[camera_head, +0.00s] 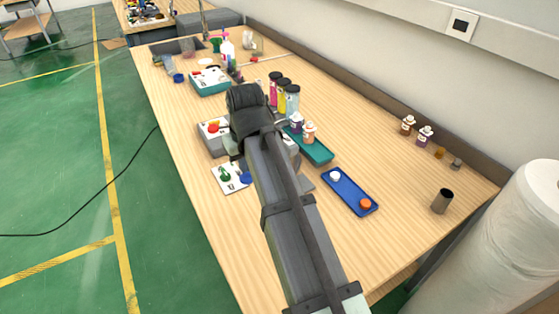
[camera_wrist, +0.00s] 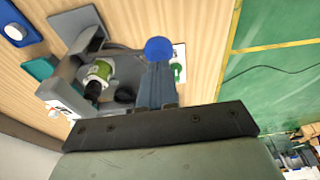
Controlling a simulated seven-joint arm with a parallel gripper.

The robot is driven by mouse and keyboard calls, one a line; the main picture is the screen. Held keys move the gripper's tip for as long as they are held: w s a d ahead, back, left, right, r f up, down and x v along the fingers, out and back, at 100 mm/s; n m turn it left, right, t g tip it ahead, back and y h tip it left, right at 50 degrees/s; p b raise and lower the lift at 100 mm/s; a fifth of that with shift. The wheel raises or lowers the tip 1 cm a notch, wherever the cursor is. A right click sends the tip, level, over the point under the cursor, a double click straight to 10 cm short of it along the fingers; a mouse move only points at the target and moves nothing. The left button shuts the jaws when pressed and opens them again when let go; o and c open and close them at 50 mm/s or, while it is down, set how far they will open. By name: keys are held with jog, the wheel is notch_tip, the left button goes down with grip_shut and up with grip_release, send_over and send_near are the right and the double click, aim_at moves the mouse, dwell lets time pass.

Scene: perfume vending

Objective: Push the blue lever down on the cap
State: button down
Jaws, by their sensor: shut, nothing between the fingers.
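The blue lever's round knob (camera_wrist: 158,49) shows in the wrist view, just beyond the tips of my shut, empty gripper (camera_wrist: 158,68). The fingers overlap its lower edge in the picture; I cannot tell whether they touch it. In the head view a blue round end (camera_head: 245,178) shows beside my arm, over a white plate. A grey press-like station (camera_wrist: 78,35) stands left of my fingers in the wrist view. A round green and white piece (camera_wrist: 98,71) sits in it, possibly the capped bottle.
A blue tray (camera_head: 350,190) with a white and an orange piece and a teal tray (camera_head: 315,150) with small bottles lie right of my arm. A white plate (camera_head: 226,187) with a green piece lies left. The table's front right is mostly clear.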

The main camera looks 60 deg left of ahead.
aim_at(247, 176)
jog(key=shift+f, duration=2.5)
dwell(0.3)
jog(key=shift+r, duration=3.95)
